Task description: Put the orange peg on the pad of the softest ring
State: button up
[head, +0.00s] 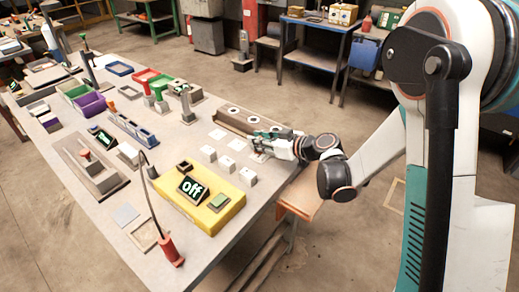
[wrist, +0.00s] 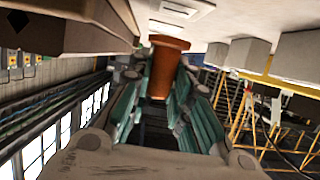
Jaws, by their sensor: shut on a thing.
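My gripper (wrist: 165,95) is shut on the orange peg (wrist: 163,68), which stands out between the fingers in the wrist view. In the head view my gripper (head: 262,140) is low over the right part of the table, beside a long brown hollow brick (head: 222,116). Pale rings with dark centres, such as this ring (head: 233,111), sit along the brick's top. White square pads lie in front: one pad (head: 217,134), a middle pad (head: 237,144) and a pad (head: 258,157) close to my gripper. The peg cannot be made out in the head view. Ring softness cannot be told.
A yellow box (head: 200,206) with an "off" display is nearer. The brick also shows close by in the wrist view (wrist: 70,28). Many trays fill the table's left part.

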notch_tip(320, 180, down, 3)
jog(key=shift+r+b, duration=0.15)
jog(key=shift+b, duration=0.3)
jog(key=shift+r, duration=0.1)
jog(key=o, duration=0.9)
jog(key=shift+c, duration=0.2)
